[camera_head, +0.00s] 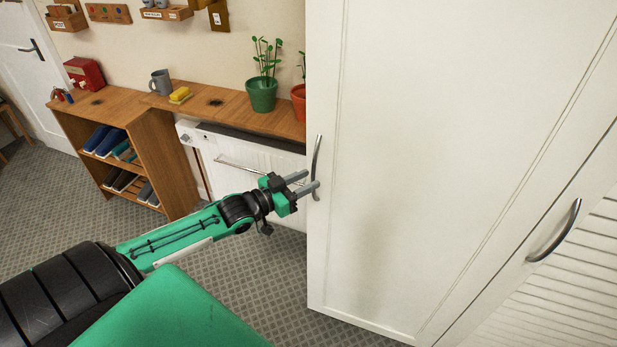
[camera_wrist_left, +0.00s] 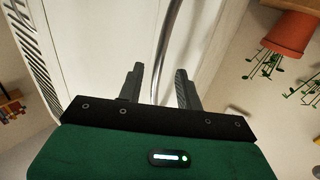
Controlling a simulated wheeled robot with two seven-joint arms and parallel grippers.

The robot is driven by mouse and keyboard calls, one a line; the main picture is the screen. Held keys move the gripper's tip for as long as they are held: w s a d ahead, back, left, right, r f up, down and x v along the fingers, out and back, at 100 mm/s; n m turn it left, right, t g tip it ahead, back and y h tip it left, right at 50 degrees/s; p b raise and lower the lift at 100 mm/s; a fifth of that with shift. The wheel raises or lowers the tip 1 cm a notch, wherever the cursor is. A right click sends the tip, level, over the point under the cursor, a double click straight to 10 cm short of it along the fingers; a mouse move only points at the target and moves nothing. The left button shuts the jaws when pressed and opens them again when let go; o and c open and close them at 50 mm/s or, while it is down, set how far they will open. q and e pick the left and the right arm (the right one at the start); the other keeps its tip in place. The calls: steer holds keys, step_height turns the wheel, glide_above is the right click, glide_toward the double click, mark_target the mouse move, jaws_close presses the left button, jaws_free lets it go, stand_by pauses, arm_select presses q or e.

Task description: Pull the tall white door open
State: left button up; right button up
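The tall white door (camera_head: 440,130) fills the right half of the head view, with a curved grey bar handle (camera_head: 318,160) near its left edge. My left gripper (camera_head: 306,184) is at the lower part of this handle. In the left wrist view the gripper (camera_wrist_left: 160,88) is open, with the handle (camera_wrist_left: 167,40) running between its two fingers and a gap showing on each side. The white door panel (camera_wrist_left: 112,35) lies behind the fingers. My right gripper is not in view.
A second white panel with its own curved handle (camera_head: 556,232) is at the right. Plants in a green pot (camera_head: 262,94) and an orange pot (camera_wrist_left: 292,32) stand close by. Carpet in front is clear.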

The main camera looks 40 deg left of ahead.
arm_select(q)
steer(key=shift+w+d, duration=0.25)
steer(key=shift+w, duration=0.4)
jaws_close()
steer(key=shift+s, duration=0.1)
